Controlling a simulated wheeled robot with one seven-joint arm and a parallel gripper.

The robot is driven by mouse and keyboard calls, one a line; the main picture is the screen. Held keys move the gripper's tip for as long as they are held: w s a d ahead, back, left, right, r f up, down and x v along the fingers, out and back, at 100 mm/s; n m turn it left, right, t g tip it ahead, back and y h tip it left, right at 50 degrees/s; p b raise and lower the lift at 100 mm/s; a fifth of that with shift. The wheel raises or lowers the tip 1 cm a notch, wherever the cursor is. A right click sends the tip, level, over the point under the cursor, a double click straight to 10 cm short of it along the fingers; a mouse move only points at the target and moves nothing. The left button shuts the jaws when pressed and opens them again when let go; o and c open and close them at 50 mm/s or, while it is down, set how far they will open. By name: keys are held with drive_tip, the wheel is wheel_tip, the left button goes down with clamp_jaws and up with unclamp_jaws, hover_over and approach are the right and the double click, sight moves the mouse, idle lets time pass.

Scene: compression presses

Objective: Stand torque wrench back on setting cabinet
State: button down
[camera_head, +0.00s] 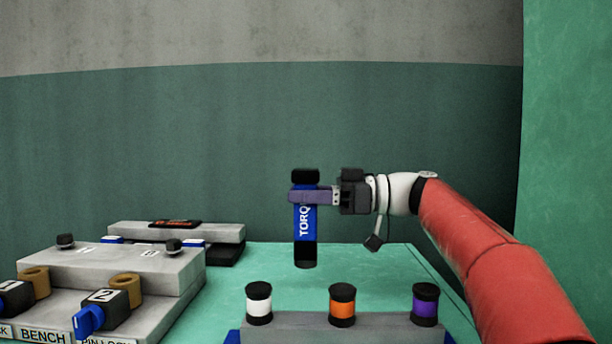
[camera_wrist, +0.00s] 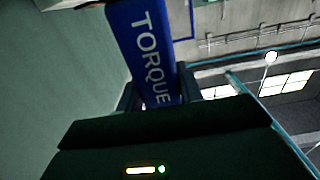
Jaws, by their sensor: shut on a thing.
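The torque wrench (camera_head: 304,222) is a blue upright cylinder with black ends and white lettering. My gripper (camera_head: 316,196) is shut on its upper part, reaching in from the right. The wrench is upright in the head view, and its lower end shows against the green top (camera_head: 262,285). I cannot tell whether it touches that surface. In the wrist view the blue wrench (camera_wrist: 144,50) reads "TORQUE" and sits between the fingers. No part is labelled as the setting cabinet, so I cannot tell which it is.
A grey block (camera_head: 330,326) in front carries white (camera_head: 259,304), orange (camera_head: 342,304) and purple (camera_head: 424,304) banded cylinders. A grey bench unit (camera_head: 130,268) with knobs and tan rings stands left. A low grey unit (camera_head: 180,232) is behind it. A green wall (camera_head: 568,150) rises right.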

sight(308, 220)
drive_tip(key=shift+f+b, duration=0.45)
drive_tip(key=shift+f, duration=1.95)
drive_tip(key=c, duration=0.9)
unclamp_jaws()
drive_tip(key=shift+d+r, duration=0.15)
drive_tip(key=shift+d, duration=0.05)
drive_tip(key=d, duration=0.7)
drive_tip(key=shift+s+d, duration=0.1)
drive_tip(key=shift+s, duration=0.05)
